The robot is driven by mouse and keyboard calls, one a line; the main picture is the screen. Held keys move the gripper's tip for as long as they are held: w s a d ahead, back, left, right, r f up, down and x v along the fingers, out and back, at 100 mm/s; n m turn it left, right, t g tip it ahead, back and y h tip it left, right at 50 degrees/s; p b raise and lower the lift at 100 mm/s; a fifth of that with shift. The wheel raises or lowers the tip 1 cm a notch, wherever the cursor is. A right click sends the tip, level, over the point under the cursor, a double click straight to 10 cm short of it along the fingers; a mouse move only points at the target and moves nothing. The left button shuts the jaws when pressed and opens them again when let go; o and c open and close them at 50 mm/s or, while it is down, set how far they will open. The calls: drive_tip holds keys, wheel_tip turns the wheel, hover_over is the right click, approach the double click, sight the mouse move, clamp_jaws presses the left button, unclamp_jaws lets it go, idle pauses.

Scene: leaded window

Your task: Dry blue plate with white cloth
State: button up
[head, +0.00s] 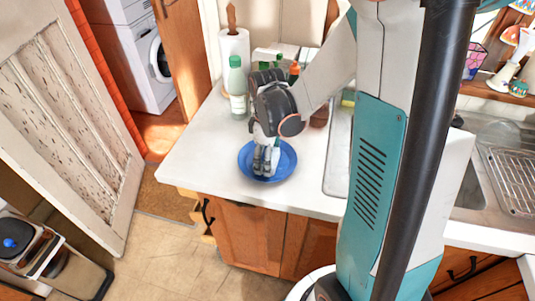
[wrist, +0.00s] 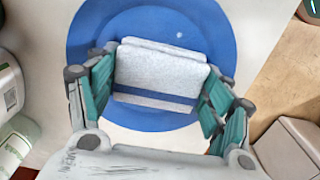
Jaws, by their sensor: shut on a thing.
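A round blue plate (head: 287,165) lies on the white counter near its front left corner. My gripper (head: 265,160) points down over the plate. In the wrist view the gripper (wrist: 155,95) is shut on a folded white cloth (wrist: 160,70), with one finger at each side of it. The cloth is over the middle of the blue plate (wrist: 225,35), whose rim shows around it. I cannot tell whether the cloth touches the plate. In the head view the cloth is mostly hidden by the fingers.
A green-capped bottle (head: 237,88) and a paper towel roll (head: 235,50) stand behind the plate. A sink (head: 340,150) is to the right. The white counter (head: 205,150) is clear left of the plate, with its front edge close by.

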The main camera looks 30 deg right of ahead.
drive_tip(key=shift+w+d, duration=0.6)
drive_tip(key=shift+w, duration=0.3)
drive_tip(key=shift+s+a, duration=0.6)
drive_tip(key=shift+s, duration=0.3)
drive_tip(key=shift+w+d, duration=0.3)
drive_tip(key=shift+w, duration=0.2)
drive_tip(key=shift+w+a+b, duration=0.25)
drive_tip(key=shift+a+b, duration=0.05)
drive_tip(key=shift+a, duration=0.1)
drive_tip(key=shift+s+d+r, duration=0.1)
drive_tip(key=shift+s+d, duration=0.5)
drive_tip(key=shift+d, duration=0.25)
drive_tip(key=shift+w+a, duration=0.6)
drive_tip(key=shift+a, duration=0.3)
drive_tip(key=shift+d, duration=0.15)
